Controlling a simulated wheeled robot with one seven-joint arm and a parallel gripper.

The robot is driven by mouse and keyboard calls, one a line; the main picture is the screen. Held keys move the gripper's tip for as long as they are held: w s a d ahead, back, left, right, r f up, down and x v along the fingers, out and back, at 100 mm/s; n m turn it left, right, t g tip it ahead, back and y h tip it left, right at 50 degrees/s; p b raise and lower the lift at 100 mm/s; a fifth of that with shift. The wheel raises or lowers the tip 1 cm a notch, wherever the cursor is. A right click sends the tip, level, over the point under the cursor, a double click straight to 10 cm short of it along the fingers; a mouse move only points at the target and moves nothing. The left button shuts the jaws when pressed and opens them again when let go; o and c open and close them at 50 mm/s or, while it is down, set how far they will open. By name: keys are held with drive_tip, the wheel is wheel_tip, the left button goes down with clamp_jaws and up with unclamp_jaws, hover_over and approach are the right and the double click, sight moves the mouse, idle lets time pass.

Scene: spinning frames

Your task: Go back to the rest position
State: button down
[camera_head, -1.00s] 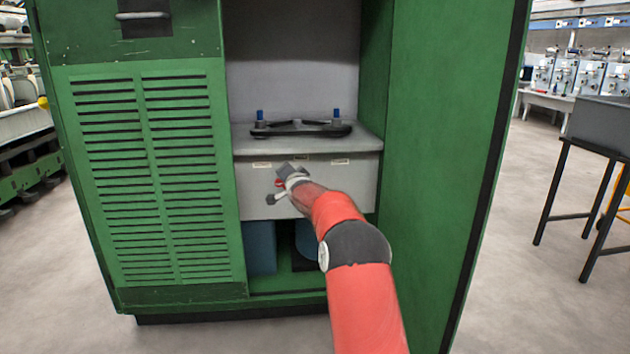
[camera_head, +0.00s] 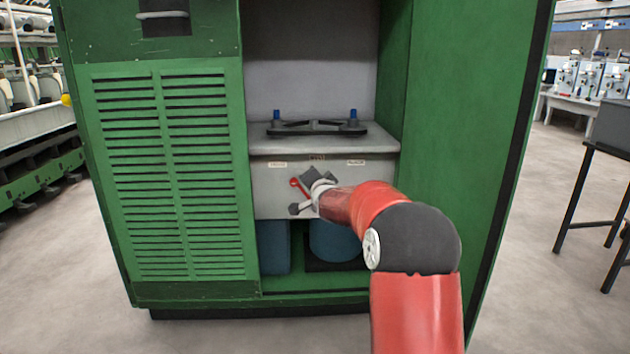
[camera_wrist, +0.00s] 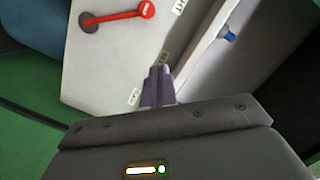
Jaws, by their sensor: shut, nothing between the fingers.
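My red arm reaches toward the open green cabinet (camera_head: 165,180). My gripper (camera_wrist: 157,72) shows in the wrist view with its narrow fingers together and nothing between them. In the head view the hand (camera_head: 318,176) is in front of the grey box inside the cabinet; its fingertips are hard to make out there. The box's front (camera_head: 268,200) carries a red lever (camera_head: 298,186), just left of the hand. In the wrist view the red lever (camera_wrist: 120,16) is beyond the fingertips, apart from them.
A dark bracket (camera_head: 315,128) with two blue-topped pins lies on the box. Blue containers (camera_head: 334,240) stand below it. The open green door (camera_head: 465,150) stands right of my arm. A dark-legged table (camera_head: 590,180) is farther right. Grey floor (camera_head: 70,260) is clear at left.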

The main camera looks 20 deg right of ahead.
drive_tip(key=s+a+r+n+g+y+p, duration=0.1)
drive_tip(key=s+a+r+n+g+p, duration=0.25)
drive_tip(key=s, duration=0.55)
drive_tip(key=s+a+r+n+g+p, duration=0.15)
drive_tip(key=s+a+r, duration=0.35)
drive_tip(key=s, duration=0.5)
drive_tip(key=s+a+f+n+g+p, duration=0.1)
drive_tip(key=s+a+n+g+p, duration=0.1)
drive_tip(key=s, duration=0.8)
drive_tip(key=s+a+f+n+g+y+p, duration=0.1)
drive_tip(key=s+a+f+n+g+p, duration=0.1)
drive_tip(key=s, duration=0.9)
drive_tip(key=s+a+f+n+g+p, duration=0.2)
drive_tip(key=s+p, duration=0.1)
drive_tip(key=s, duration=0.7)
drive_tip(key=shift+s+n, duration=0.25)
drive_tip(key=shift+n, duration=0.05)
drive_tip(key=shift+d, duration=0.1)
